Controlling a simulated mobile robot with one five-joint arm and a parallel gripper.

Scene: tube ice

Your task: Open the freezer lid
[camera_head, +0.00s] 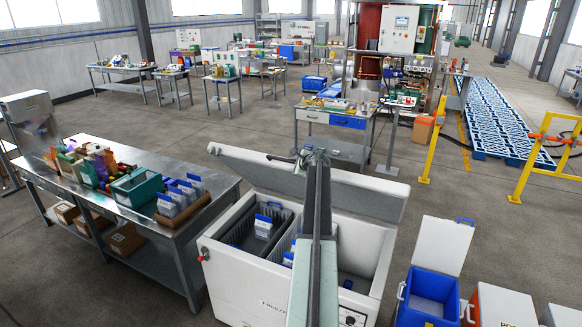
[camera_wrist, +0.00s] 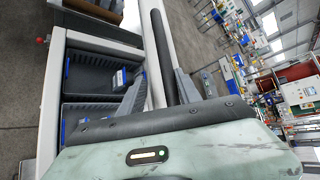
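The white chest freezer (camera_head: 240,285) stands in the middle front of the head view. Its lid (camera_head: 360,195) is raised and tilted up at the back, so the inside shows. Blue-edged baskets sit inside, also visible in the wrist view (camera_wrist: 85,75). My gripper (camera_head: 312,155) is at the lid's upper edge, in front of its middle. In the wrist view the two grey fingers (camera_wrist: 157,90) are spread apart. The pale and dark strips of the lid (camera_wrist: 150,50) run between and beyond them. I cannot tell whether the fingers touch the lid. My arm hides part of the freezer.
A steel table (camera_head: 120,200) with bottles, a green bin and blue-lidded boxes stands close on the left. An open blue cooler (camera_head: 432,285) and an orange-and-white box (camera_head: 500,305) stand to the right. A workbench (camera_head: 340,120) stands behind the lid, with open floor between.

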